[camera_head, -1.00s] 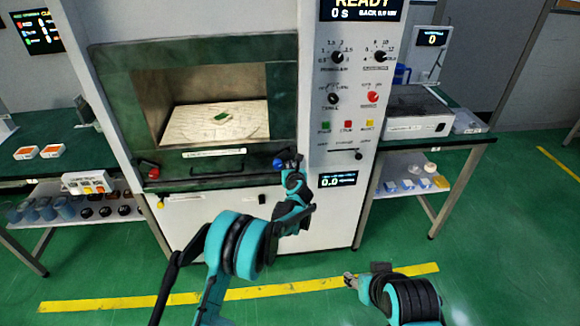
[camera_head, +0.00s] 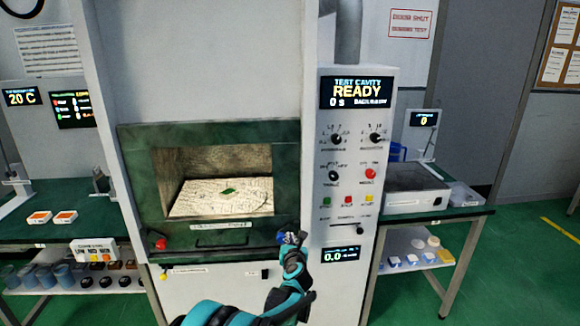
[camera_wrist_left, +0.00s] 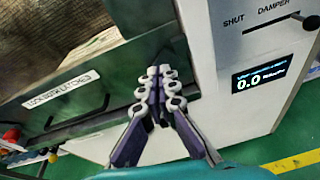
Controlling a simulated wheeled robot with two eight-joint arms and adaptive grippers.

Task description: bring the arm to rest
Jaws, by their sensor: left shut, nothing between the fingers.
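My left gripper (camera_head: 291,240) is shut and empty, in front of the lower right corner of the microwave cabinet's green front frame (camera_head: 212,132). In the left wrist view its two purple fingers with pale ringed tips (camera_wrist_left: 158,85) are closed together beside the frame's edge and the white panel. A blue knob is largely hidden behind the fingertips in the head view, and I cannot tell whether they touch it. My left arm (camera_head: 285,295) comes up from the bottom. My right gripper is out of view.
The cavity holds a pale plate (camera_head: 190,203) with a small green piece (camera_head: 228,191). A control panel (camera_head: 352,160) reading READY stands right of it. Side benches hold orange-topped blocks (camera_head: 52,217) and a grey flat device (camera_head: 415,190). A red knob (camera_head: 161,244) is at the frame's lower left.

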